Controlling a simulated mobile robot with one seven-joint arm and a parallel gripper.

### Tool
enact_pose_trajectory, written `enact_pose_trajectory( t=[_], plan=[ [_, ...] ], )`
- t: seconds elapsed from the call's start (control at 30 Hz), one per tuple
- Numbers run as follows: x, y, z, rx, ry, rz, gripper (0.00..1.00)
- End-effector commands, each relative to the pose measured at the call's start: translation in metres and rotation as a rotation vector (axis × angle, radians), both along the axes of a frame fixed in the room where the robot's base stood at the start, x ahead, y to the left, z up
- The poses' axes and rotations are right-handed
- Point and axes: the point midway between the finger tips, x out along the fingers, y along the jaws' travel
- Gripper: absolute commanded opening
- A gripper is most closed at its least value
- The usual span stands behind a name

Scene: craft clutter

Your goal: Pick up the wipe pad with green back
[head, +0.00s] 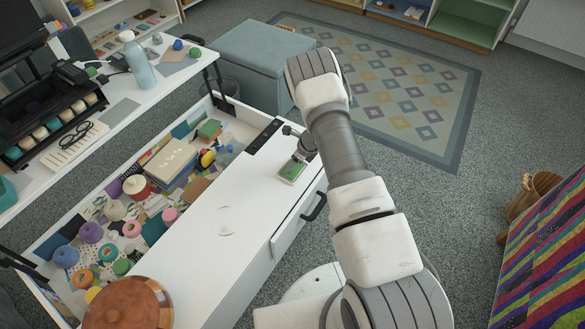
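The wipe pad with the green back (291,172) lies green side up on the white top of the drawer unit (240,205), near its far right edge. It is small, with a pale rim showing around the green. My gripper (299,156) is right at the far end of the pad, reaching down from my arm. The fingers are small and partly hidden by the gripper's own body, so I cannot tell whether they touch the pad or how far apart they are.
An open drawer (95,215) full of yarn, tape rolls and craft pieces lies left of the white top. A round wooden lid (128,304) stands at the near end. A grey-blue ottoman (262,60) stands beyond. The middle of the white top is mostly clear.

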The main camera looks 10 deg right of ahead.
Motion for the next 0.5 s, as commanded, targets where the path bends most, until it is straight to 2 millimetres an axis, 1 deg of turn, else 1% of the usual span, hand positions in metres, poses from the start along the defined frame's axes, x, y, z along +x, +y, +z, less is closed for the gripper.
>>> enact_pose_trajectory(
  t=[0.03, 0.13, 0.37, 0.5],
  plan=[
    [0.0, 0.0, 0.0001, 0.0, 0.0, 0.0, 0.33],
    [0.0001, -0.0001, 0.0002, 0.0, 0.0, 0.0, 0.15],
    [0.0003, 0.0, 0.0008, 0.001, -0.001, 0.0, 0.14],
    [0.0009, -0.0001, 0.0071, 0.0, -0.001, 0.0, 0.14]
  ],
)
